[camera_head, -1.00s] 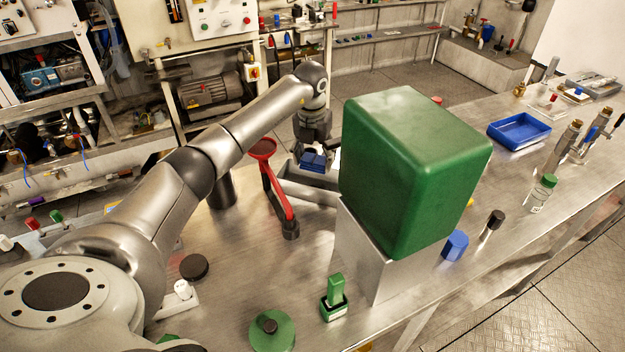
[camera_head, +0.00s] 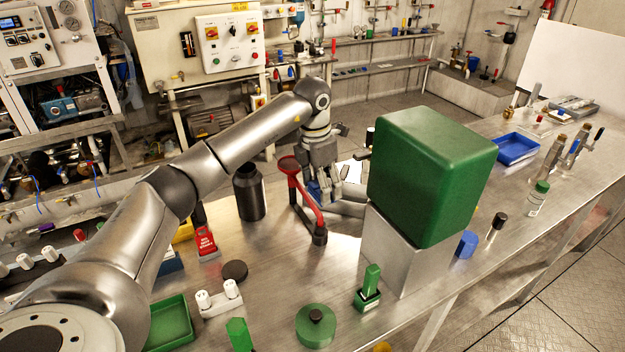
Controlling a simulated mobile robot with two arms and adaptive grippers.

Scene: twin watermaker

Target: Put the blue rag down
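My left arm reaches in from the left, and its gripper (camera_head: 325,188) points down beside the red stand, left of the big green block. My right gripper is not in view.
A large green block (camera_head: 432,175) on a metal box (camera_head: 398,250) stands right of the gripper. A red stand (camera_head: 310,208) with a funnel top and a black bottle (camera_head: 249,192) are to its left. A blue tray (camera_head: 516,149) lies farther right.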

